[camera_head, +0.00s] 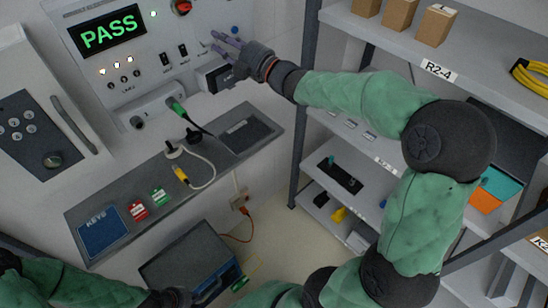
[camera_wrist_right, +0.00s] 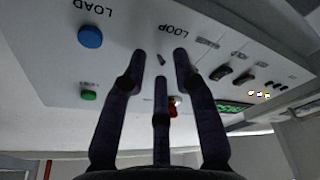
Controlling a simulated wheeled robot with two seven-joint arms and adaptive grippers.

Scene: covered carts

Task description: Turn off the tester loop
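The tester is a white panel (camera_head: 150,75) at the upper left, with a green PASS display (camera_head: 108,31). In the right wrist view its LOOP label (camera_wrist_right: 172,29) is upside down, with a small dark toggle (camera_wrist_right: 162,60) beside it. I cannot tell the toggle's on or off position. My right gripper (camera_head: 221,44) is at the panel's right part. In the right wrist view its three fingers (camera_wrist_right: 160,62) are spread around the toggle, with no clear contact. My left gripper (camera_head: 172,298) is low, near a dark case; its fingers are unclear.
A red knob (camera_head: 181,7) and black switches (camera_head: 166,58) are on the panel. The wrist view shows a blue LOAD button (camera_wrist_right: 90,37) and a green button (camera_wrist_right: 88,95). A grey ledge (camera_head: 150,185) below holds cables and tags. The dark case (camera_head: 190,262) and shelves (camera_head: 385,45) stand nearby.

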